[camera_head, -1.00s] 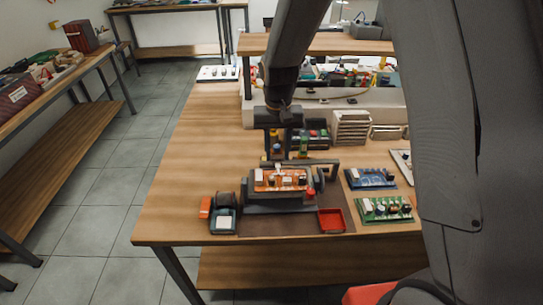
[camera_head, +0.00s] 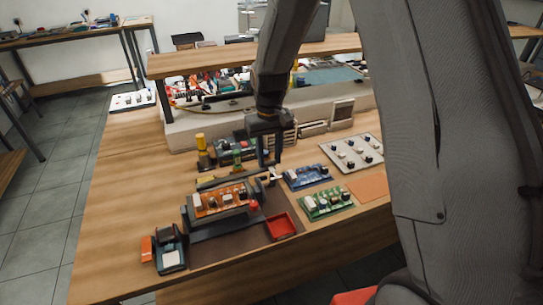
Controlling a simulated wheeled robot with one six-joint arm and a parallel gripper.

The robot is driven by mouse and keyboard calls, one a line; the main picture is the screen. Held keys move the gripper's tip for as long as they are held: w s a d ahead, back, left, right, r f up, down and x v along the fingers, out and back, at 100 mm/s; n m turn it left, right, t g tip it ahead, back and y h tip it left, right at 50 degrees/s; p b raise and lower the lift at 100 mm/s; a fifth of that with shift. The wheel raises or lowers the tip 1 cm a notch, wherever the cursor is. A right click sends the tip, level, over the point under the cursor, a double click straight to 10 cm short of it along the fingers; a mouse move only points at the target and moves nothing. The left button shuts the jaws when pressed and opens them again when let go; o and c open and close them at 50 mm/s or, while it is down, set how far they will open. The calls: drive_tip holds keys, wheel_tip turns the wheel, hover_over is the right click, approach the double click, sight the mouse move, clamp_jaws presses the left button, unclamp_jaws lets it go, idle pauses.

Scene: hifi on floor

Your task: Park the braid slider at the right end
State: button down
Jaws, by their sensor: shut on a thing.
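An orange circuit board (camera_head: 218,200) sits on a dark raised fixture (camera_head: 222,221) on the wooden bench. A dark rail (camera_head: 222,181) runs along the back of the fixture. My gripper (camera_head: 270,164) points down at the rail's right end, with its fingers close together. A small pale piece (camera_head: 274,176) shows at the fingertips and seems to be the braid slider. The gripper is shut on it. The fingers hide part of it, and I cannot tell whether it touches the rail's end stop.
A red tray (camera_head: 282,227) lies right of the fixture. Blue (camera_head: 307,177) and green (camera_head: 327,203) boards lie further right. A black holder (camera_head: 170,252) stands front left. A yellow-topped tool (camera_head: 201,147) stands behind. The bench's left side is clear.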

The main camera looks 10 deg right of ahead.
sight(271, 161)
drive_tip(key=shift+w+d, duration=0.1)
drive_tip(key=c, duration=1.2)
unclamp_jaws()
drive_tip(key=shift+d, duration=0.15)
drive_tip(key=shift+r, duration=0.15)
drive_tip(key=shift+r, duration=0.3)
wheel_tip(271, 161, up, 7)
drive_tip(key=shift+b, duration=1.15)
